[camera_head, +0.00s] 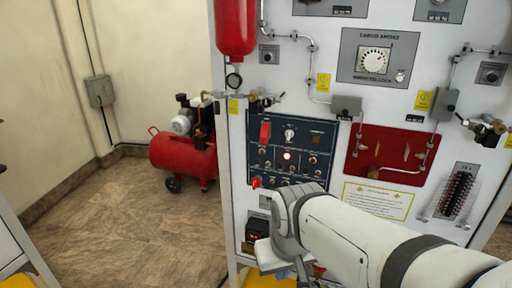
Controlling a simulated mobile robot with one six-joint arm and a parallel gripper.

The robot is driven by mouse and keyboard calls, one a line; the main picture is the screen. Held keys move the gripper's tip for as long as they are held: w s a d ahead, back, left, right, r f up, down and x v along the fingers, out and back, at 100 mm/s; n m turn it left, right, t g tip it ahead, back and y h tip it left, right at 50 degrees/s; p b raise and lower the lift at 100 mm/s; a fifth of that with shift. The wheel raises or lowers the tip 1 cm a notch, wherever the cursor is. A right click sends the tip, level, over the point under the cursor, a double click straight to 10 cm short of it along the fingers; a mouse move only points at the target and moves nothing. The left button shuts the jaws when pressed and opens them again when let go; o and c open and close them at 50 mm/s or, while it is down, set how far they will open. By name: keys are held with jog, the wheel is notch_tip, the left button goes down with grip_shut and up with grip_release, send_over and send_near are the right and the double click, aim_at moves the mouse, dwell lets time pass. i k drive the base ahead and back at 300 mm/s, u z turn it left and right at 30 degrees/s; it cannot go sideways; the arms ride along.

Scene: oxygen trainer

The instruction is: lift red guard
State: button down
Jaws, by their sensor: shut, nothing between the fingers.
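A red guard (265,133) stands at the upper left of the dark blue switch panel (318,136), on the front of the white trainer. A smaller red part (256,182) sticks out at the panel's lower left corner; I cannot tell what it is. My arm reaches in from the lower right. My gripper (270,257) is below the panel, well under the red guard and apart from it. It is shut and empty. Its fingertips are largely hidden by the wrist and the picture's lower edge.
The panel carries a knob, a lit lamp and several toggles. A red recessed plate with pipes (392,154) is to its right. A black box with a red display (257,229) sits near my gripper. A red compressor (184,152) stands on the floor at left, where floor is free.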

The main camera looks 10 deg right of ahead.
aim_at(265, 134)
jog(key=k, duration=1)
jog(key=u, duration=0.5)
jog(key=i, duration=1.45)
jog(key=z, duration=0.5)
